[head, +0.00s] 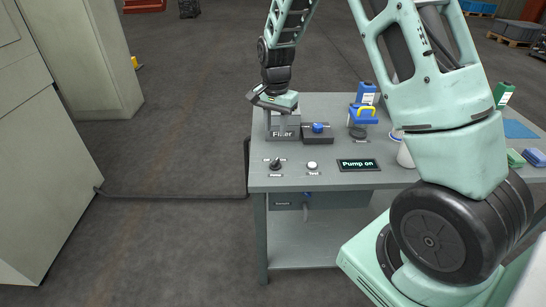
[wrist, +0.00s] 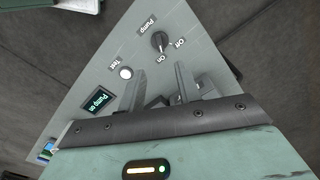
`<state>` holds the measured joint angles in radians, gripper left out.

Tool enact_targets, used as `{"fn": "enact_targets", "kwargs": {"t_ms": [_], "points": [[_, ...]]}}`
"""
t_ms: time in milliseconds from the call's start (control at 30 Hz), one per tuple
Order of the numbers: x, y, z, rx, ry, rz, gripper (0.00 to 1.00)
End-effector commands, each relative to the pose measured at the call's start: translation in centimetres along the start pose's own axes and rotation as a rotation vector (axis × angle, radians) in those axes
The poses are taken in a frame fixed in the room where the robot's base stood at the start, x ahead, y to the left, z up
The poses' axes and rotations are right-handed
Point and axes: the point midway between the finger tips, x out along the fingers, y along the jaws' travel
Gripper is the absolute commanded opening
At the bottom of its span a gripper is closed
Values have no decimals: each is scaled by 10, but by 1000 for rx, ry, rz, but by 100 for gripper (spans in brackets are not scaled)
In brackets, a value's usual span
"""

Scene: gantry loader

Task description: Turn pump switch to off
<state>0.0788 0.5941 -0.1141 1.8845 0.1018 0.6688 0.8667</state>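The pump switch (head: 275,163) is a small black rotary knob near the front left of the grey bench. It also shows in the wrist view (wrist: 159,41), with Off and On labels beside it; its handle appears to point towards On. The display (head: 358,164) reads "Pump on", and it shows in the wrist view too (wrist: 99,101). My gripper (wrist: 160,72) is open, with a gap between its two fingers and no thing visibly held. In the head view it is above the back left of the bench, behind the switch and apart from it.
A white Test button (head: 312,165) sits between the switch and the display. A filter block (head: 284,133) and a dark box with a blue knob (head: 318,129) stand behind. The bench surface around the switch is clear.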

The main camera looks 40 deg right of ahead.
Motion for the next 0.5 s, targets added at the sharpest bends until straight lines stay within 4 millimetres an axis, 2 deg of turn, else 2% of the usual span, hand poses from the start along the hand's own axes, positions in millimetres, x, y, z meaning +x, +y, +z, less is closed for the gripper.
{"fn": "enact_targets", "kwargs": {"t_ms": [33, 300, 500], "points": [[12, 1, 1, 0, -3, 4, 34], [69, 1, 1, -1, -3, 3, 34], [102, 0, 1, -2, -2, 2, 34]]}}
